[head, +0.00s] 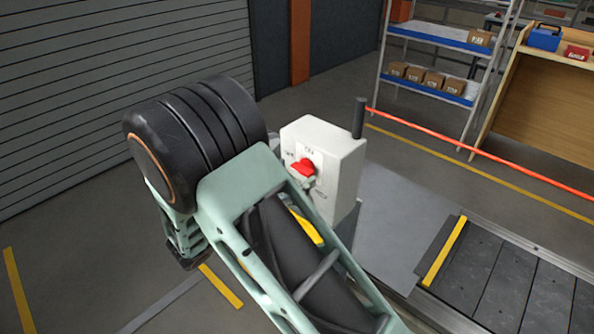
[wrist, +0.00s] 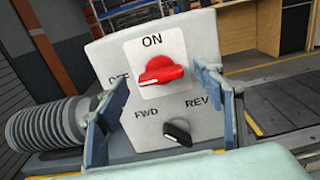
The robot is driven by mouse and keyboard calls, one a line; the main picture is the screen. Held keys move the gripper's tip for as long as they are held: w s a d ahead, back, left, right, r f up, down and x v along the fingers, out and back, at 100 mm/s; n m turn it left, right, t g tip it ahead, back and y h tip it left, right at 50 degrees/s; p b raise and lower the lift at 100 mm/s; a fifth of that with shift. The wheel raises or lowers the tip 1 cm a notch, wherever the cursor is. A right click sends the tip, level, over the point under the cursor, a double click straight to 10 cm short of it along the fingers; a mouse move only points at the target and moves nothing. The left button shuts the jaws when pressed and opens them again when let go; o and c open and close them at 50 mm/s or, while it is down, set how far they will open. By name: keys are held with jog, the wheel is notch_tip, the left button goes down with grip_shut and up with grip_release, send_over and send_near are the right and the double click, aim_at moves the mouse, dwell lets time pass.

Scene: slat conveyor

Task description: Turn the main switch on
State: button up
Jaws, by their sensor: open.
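The main switch is a red knob (wrist: 161,70) on a white plate on the front of a pale control box (wrist: 232,40). ON is printed above the knob, and OFF to its left is partly hidden by a finger. The knob's grip lies roughly sideways. In the head view the red knob (head: 303,168) shows on the box (head: 345,160), just beyond my arm. My gripper (wrist: 155,86) is open in the wrist view, one finger on each side of the knob, with gaps to it. In the head view my arm mostly hides the gripper.
A black FWD/REV knob (wrist: 177,133) sits just below the red one, between the fingers. The slat conveyor (head: 500,285) runs to the right of the box. An orange-red rail (head: 450,145) extends right behind it. Shelving (head: 440,45) stands farther back.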

jog(key=shift+x, duration=1.05)
jog(key=c, duration=1.2)
jog(key=shift+o, duration=0.2)
